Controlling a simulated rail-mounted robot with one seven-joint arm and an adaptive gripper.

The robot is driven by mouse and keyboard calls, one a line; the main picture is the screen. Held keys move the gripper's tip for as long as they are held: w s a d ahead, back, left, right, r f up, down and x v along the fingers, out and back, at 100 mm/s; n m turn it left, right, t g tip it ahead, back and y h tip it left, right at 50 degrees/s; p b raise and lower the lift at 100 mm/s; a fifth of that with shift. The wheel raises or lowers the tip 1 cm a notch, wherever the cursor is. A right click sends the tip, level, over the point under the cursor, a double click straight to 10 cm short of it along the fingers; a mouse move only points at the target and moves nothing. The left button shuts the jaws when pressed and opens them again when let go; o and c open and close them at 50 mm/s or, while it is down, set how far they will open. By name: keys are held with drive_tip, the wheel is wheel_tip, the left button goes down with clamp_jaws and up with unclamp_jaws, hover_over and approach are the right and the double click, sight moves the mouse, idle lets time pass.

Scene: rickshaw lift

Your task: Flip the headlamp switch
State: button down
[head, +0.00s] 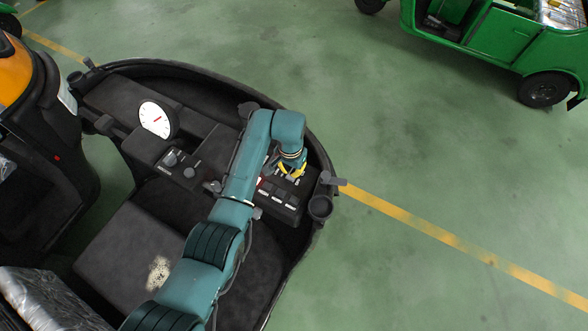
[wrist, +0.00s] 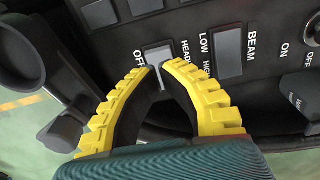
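The headlamp switch (wrist: 157,55) is a light grey rocker on the dark panel in the wrist view. A partly covered label starting "HEA" is to its right and "OFF" is to its left. My gripper (wrist: 160,68) has yellow ridged fingers with their tips drawn together at the switch's near edge, with nothing seen held between them. The fingertips overlap the lower part of the switch in the picture; I cannot tell whether they touch it. In the head view my gripper (head: 289,173) is over the switch panel (head: 283,212), and my arm hides part of it.
The beam switch (wrist: 228,50), marked LOW and HIGH, sits right of the headlamp switch. Other grey switches (wrist: 98,13) lie above it in the wrist view. A dark knob (wrist: 298,90) is at the right. A round gauge (head: 155,120) stands left in the head view.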

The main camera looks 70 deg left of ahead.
drive_tip(key=shift+f+b, duration=1.2)
drive_tip(key=shift+f, duration=0.6)
idle(0.8)
wheel_tip(320, 180, up, 7)
drive_tip(key=p, duration=0.7)
drive_tip(key=shift+r, duration=0.1)
idle(0.4)
